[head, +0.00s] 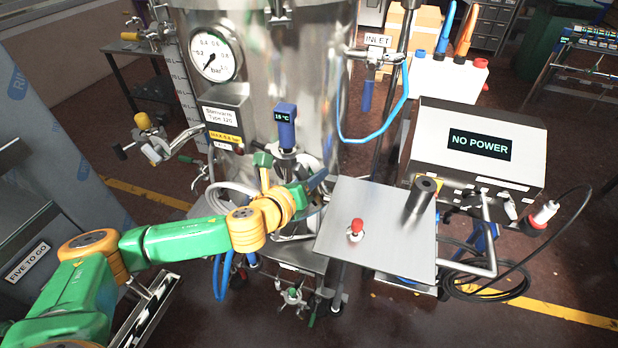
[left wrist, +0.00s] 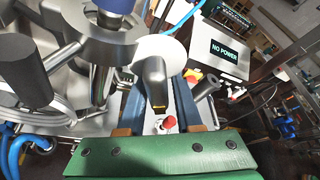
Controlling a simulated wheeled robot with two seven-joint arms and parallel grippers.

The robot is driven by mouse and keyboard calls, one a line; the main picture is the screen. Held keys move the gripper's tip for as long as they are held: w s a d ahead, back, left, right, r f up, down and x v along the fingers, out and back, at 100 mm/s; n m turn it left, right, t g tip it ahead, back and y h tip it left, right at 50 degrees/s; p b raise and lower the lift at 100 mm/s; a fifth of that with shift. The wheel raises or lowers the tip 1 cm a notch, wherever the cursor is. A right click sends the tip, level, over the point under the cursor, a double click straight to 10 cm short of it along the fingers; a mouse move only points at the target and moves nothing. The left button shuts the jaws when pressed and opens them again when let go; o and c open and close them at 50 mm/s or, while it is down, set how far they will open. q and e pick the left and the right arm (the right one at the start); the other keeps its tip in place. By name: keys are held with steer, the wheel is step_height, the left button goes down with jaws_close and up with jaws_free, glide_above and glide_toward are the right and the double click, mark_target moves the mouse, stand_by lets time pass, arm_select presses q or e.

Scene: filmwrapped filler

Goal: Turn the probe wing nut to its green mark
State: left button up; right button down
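The blue probe (head: 286,125), reading 15 °C, stands on a metal fitting at the front of the steel tank. Its lower end also shows at the top of the left wrist view (left wrist: 115,5), above a round grey collar (left wrist: 108,42). I cannot make out the green mark. My right gripper is not in view.
A metal plate (head: 375,260) with a red knob (head: 355,227) and dark cylinder (head: 420,198) lies right of my gripper. Behind it stands a box with a NO POWER screen (head: 480,144). A blue hose (head: 380,128) hangs by the tank (head: 320,60). Another blue hose (head: 222,275) hangs below my arm.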

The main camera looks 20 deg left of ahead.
arm_select(q)
steer(key=b+v, duration=0.1)
steer(key=v, duration=0.5)
steer(key=shift+s, duration=0.3)
steer(key=shift+a+r, duration=0.1)
steer(key=shift+r, duration=0.05)
